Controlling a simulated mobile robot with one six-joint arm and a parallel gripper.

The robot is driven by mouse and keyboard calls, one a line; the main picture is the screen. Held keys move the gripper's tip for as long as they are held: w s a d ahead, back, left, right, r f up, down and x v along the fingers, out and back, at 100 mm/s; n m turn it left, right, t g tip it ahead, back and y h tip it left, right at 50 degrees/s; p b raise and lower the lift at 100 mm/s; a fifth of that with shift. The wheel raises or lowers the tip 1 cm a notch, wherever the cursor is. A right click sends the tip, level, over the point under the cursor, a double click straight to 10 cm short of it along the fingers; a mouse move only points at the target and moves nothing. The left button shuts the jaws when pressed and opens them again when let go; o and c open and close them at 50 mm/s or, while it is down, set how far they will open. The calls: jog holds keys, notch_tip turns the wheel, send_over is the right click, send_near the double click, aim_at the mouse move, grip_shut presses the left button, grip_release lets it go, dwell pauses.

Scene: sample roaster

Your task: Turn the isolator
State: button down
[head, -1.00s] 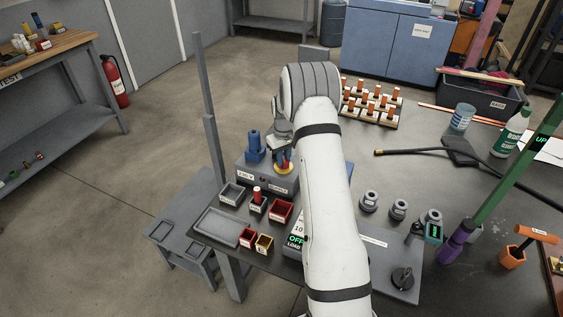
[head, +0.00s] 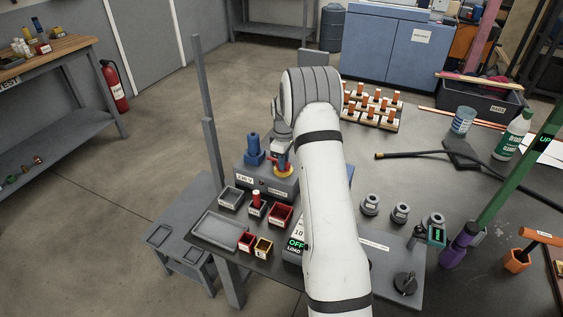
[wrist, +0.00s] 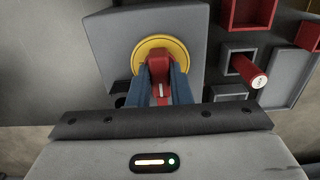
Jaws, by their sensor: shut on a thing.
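The isolator shows in the wrist view as a red handle (wrist: 160,70) on a round yellow plate (wrist: 148,49), set on a grey box. The fingers of my gripper (wrist: 161,95) are on either side of the red handle, shut on it. In the head view the isolator's red handle (head: 281,161) and yellow plate (head: 285,171) sit on the grey box (head: 262,182), with my gripper (head: 281,150) at the handle. My arm hides part of the box's right side.
A blue fitting (head: 254,150) stands on the box left of the isolator. Small red and grey bins (head: 280,214) and a grey tray (head: 221,229) lie in front. A rack of orange-topped pieces (head: 370,110) stands behind to the right. A grey post (head: 209,150) rises at the left.

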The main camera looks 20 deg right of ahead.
jog(key=shift+w+a+r, duration=0.1)
jog(key=shift+w+r, duration=0.1)
jog(key=shift+w, duration=0.05)
jog(key=c, duration=1.5)
grip_release()
jog(key=shift+f, duration=0.1)
jog(key=shift+o, duration=0.9)
jog(key=shift+s, duration=0.1)
notch_tip(320, 180, up, 8)
jog(key=shift+f, duration=0.15)
